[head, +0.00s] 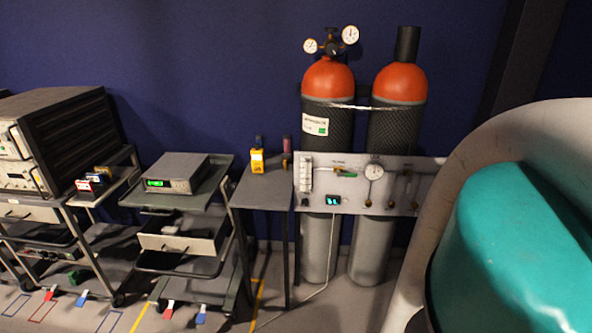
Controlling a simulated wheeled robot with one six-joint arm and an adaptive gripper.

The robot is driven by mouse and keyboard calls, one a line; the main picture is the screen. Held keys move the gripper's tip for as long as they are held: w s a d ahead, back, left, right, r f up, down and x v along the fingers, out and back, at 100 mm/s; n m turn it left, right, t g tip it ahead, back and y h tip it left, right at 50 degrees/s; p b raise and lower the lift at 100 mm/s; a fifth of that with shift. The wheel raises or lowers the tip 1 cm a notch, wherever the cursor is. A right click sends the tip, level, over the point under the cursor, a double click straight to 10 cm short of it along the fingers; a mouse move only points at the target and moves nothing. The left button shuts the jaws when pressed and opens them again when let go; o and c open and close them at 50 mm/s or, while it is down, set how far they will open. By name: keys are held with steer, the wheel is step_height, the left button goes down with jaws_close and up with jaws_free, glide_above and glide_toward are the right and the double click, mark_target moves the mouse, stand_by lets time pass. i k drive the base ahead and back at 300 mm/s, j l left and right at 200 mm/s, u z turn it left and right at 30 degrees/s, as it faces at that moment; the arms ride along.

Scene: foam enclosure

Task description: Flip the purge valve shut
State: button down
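A grey gas panel (330,189) is mounted in front of two gas cylinders, right of the picture's middle. A small valve with a green handle (346,174) sits on its upper part, under a short label too small to read; it appears to be the purge valve. The handle lies roughly level, tilted slightly; I cannot tell its open or shut state. A round gauge (374,172) is to its right. My gripper is not in view. A large teal and grey rounded shape, probably my own arm, fills the right side close up.
Two orange-topped cylinders (329,80) stand behind the panel. A small dark table (262,194) with a yellow meter (257,161) stands to its left. Farther left are carts with instruments (172,173). A thin hose (326,265) runs down to the floor below the panel.

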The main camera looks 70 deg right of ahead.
mark_target(339, 175)
steer(key=z, duration=2.05)
steer(key=i+l, duration=0.2)
